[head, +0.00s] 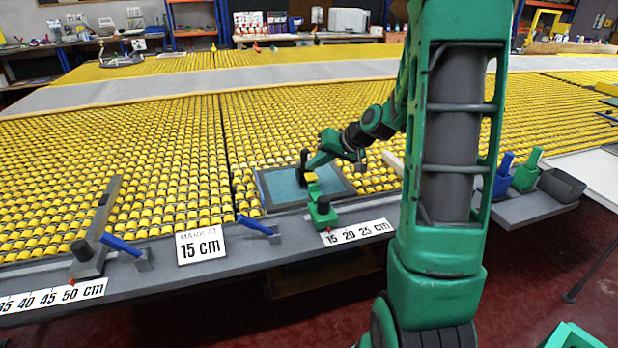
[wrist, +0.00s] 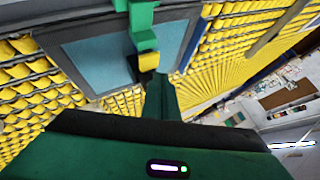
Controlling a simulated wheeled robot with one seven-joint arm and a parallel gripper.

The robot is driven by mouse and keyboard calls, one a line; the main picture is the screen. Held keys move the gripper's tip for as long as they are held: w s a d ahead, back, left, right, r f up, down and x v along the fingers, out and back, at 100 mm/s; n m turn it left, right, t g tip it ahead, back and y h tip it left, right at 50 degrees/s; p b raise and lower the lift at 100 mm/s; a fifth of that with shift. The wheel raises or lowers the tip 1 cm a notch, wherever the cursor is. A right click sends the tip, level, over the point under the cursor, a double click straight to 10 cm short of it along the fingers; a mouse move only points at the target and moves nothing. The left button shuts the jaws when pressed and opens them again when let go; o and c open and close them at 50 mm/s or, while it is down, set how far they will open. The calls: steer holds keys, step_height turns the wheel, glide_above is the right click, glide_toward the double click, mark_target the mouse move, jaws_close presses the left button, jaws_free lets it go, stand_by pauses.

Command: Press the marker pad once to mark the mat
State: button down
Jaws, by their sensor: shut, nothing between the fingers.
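A flat teal mat (head: 284,190) in a dark grey frame lies on the yellow roller table near its front edge. It also shows in the wrist view (wrist: 95,60). The marker is a green block (head: 322,212) at the table edge, with a green arm carrying a yellow pad (head: 311,177) over the mat; in the wrist view the yellow pad (wrist: 148,62) is near the centre top. My gripper (head: 309,170) is shut and empty, pointing down, its tip close to the yellow pad. I cannot tell whether they touch. No mark is visible on the mat.
A sign (head: 200,246) reads "MARK AT 15 cm". A scale (head: 357,233) reads 15 20 25 cm, with a red pointer near 15. A blue lever (head: 255,225) and a grey bar (head: 97,228) stand left. Blue and green holders and a dark bin (head: 562,186) stand right.

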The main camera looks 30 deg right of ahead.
steer(key=shift+r, duration=2.4)
steer(key=shift+s+a, duration=0.1)
steer(key=s+a+g+h, duration=0.1)
steer(key=s+g, duration=0.3)
steer(key=s, duration=1.3)
steer(key=s+a+f+m+g+h, duration=0.1)
steer(key=s+a+g, duration=0.3)
steer(key=s, duration=1.3)
steer(key=shift+s+a+g+h, duration=0.15)
steer(key=shift+s+g+h, duration=0.25)
steer(key=shift+h, duration=0.1)
steer(key=shift+w+f, duration=0.3)
steer(key=shift+w, duration=0.35)
